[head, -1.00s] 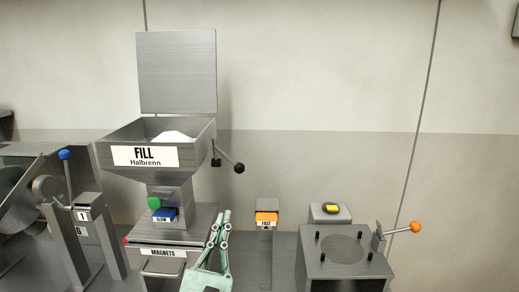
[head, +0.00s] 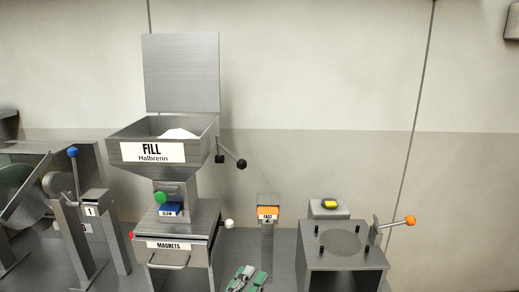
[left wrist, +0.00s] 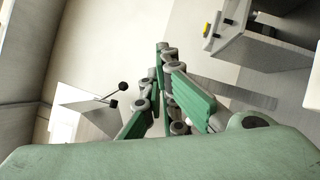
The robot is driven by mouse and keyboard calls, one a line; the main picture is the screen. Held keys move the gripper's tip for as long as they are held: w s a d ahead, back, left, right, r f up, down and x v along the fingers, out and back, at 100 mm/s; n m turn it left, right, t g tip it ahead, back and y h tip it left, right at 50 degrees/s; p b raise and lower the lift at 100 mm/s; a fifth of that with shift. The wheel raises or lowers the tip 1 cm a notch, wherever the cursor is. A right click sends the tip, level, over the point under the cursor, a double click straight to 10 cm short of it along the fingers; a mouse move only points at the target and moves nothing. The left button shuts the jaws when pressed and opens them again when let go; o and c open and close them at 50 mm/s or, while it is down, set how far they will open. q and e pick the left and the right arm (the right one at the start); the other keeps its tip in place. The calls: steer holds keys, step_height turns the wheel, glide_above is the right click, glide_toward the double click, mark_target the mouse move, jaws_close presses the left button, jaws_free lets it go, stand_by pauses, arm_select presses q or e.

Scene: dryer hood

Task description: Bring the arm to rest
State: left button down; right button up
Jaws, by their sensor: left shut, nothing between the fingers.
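My left gripper (head: 247,279) is at the bottom edge of the head view, green and grey, just right of the MAGNETS housing. Only its upper part shows there. In the left wrist view its two green fingers (left wrist: 165,50) are closed together with nothing between them. The gripper is apart from the machines in the head view. My right gripper is not in view.
The FILL hopper (head: 155,151) with its lid raised stands above the MAGNETS drawer (head: 168,262). A white knob (head: 229,224) sticks out at its right. A box with an orange-knobbed lever (head: 410,220) stands right. The orange FAST post (head: 268,213) is between them.

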arm_select(q)
steer(key=s+a+f+m+g+y, duration=0.2)
steer(key=s+f+m+g, duration=0.3)
steer(key=f, duration=0.3)
steer(key=s+a+f+m+g+y, duration=0.25)
steer(key=s+f+m, duration=0.3)
steer(key=f, duration=0.35)
steer(key=s+a+f+m+g+y, duration=0.3)
steer(key=s+a+f, duration=0.1)
steer(key=s+a, duration=0.3)
steer(key=s+a+f+m+g+y, duration=0.35)
steer(key=s+a, duration=0.25)
steer(key=s, duration=0.2)
step_height(320, 180, down, 27)
steer(key=s+g, duration=0.1)
steer(key=s, duration=0.1)
steer(key=s+a+f+m+g, duration=0.1)
steer(key=s+a+f, duration=0.2)
steer(key=s+f, duration=1.3)
steer(key=shift+s+a, duration=0.15)
steer(key=shift+s, duration=0.25)
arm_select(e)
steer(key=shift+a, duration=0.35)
